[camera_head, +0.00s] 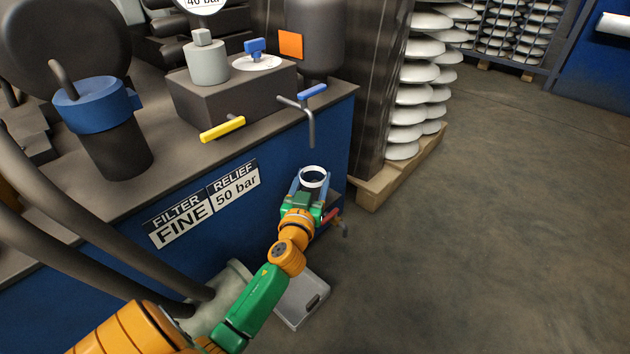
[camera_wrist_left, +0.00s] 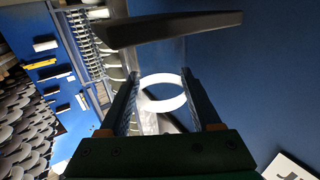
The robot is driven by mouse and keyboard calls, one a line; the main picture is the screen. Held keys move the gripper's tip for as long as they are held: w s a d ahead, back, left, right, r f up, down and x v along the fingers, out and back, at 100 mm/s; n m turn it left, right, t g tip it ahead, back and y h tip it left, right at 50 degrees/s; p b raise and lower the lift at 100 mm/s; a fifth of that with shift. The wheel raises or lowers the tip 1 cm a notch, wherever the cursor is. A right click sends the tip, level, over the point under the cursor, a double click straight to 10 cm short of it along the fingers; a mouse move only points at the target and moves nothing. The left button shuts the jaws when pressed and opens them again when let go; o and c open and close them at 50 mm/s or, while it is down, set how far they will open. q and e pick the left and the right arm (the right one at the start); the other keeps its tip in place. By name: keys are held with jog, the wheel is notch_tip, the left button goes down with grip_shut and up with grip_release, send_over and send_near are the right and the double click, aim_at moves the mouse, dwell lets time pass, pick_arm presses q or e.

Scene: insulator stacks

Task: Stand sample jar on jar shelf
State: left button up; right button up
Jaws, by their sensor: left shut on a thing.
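The sample jar (camera_head: 314,177) shows as a clear jar with a white ring at its top, beside the blue cabinet's right front corner. My left gripper (camera_head: 309,184) is shut on it. In the left wrist view the jar (camera_wrist_left: 162,92) sits between the two fingers, its clear wall hard to see against the background. The jar looks held off the ground below the tap spout (camera_head: 311,130). I cannot make out the jar shelf for certain; a small ledge (camera_head: 335,199) shows partly behind the gripper. My right gripper is not in view.
A red-handled valve (camera_head: 331,216) sticks out close to the gripper's right. A grey tray (camera_head: 300,301) lies low below the arm. Hoses (camera_head: 95,255) hang at the left. A pallet (camera_head: 398,171) with white insulator stacks stands behind. The floor at right is clear.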

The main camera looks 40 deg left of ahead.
pick_arm(q)
jog(key=o, duration=1.5)
jog(key=shift+c, duration=0.2)
